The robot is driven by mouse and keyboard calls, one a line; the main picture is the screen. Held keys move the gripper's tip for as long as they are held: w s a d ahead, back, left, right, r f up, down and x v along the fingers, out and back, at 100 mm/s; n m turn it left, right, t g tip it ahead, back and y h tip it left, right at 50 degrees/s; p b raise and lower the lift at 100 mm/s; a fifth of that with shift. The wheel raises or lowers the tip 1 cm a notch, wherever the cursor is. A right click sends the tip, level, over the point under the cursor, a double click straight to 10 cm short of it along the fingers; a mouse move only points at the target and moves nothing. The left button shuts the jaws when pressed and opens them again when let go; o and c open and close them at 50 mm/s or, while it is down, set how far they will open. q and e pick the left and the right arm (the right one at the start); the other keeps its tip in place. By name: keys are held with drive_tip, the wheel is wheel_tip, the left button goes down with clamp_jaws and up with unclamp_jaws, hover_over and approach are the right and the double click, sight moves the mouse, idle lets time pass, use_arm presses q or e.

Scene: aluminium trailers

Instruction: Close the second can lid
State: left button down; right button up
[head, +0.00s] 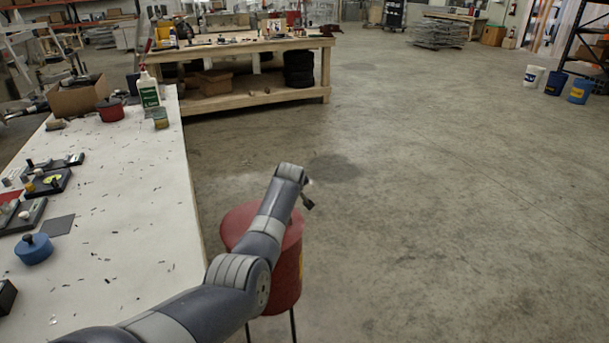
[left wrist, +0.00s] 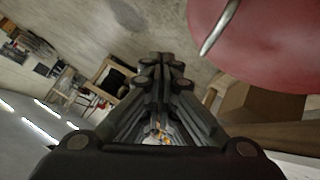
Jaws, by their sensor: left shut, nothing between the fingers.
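A red can (head: 288,280) stands on dark legs on the floor beside the white table. My left arm crosses in front of it and hides much of its top, so I cannot tell how its lid sits. My left gripper (head: 308,204) is just beyond the can's upper right side. In the left wrist view the gripper (left wrist: 162,72) is shut and empty. A large rounded red surface (left wrist: 275,45) with a metal handle (left wrist: 220,28) fills the upper right there, apart from the fingers. My right gripper is not in view.
The white table (head: 130,210) on the left holds a blue pot (head: 34,250), a red pot (head: 110,109), a white-and-green bottle (head: 148,90) and a cardboard box (head: 78,97). A wooden workbench (head: 240,98) stands behind. The concrete floor on the right is open.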

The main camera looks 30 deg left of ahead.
use_arm(q)
drive_tip(key=s+d+r, duration=0.2)
drive_tip(key=d+r, duration=0.2)
drive_tip(key=r, duration=0.1)
drive_tip(key=shift+s+d, duration=0.15)
drive_tip(key=shift+s, duration=0.15)
drive_tip(key=s+d+f+m+g+h, duration=0.1)
drive_tip(key=s+d+f+m, duration=0.15)
drive_tip(key=s+f, duration=0.7)
drive_tip(key=s+d+f+m+g, duration=0.15)
drive_tip(key=s+f+m, duration=0.35)
drive_tip(key=s, duration=0.8)
drive_tip(key=s+d+m+g+h, duration=0.15)
drive_tip(key=s+d, duration=0.25)
drive_tip(key=s, duration=0.6)
drive_tip(key=s+d+f+m+h, duration=0.1)
drive_tip(key=s+d+m, duration=0.3)
drive_tip(key=s, duration=0.5)
drive_tip(key=s+d+m+g+h, duration=0.1)
drive_tip(key=s+d, duration=0.4)
drive_tip(key=s, duration=0.5)
wheel_tip(320, 180, down, 28)
drive_tip(key=s+g, duration=0.2)
drive_tip(key=s+a+f+g, duration=0.1)
drive_tip(key=s+a+f, duration=0.2)
drive_tip(key=s+f, duration=1.1)
drive_tip(key=shift+s+f, duration=0.35)
drive_tip(key=shift+s, duration=0.8)
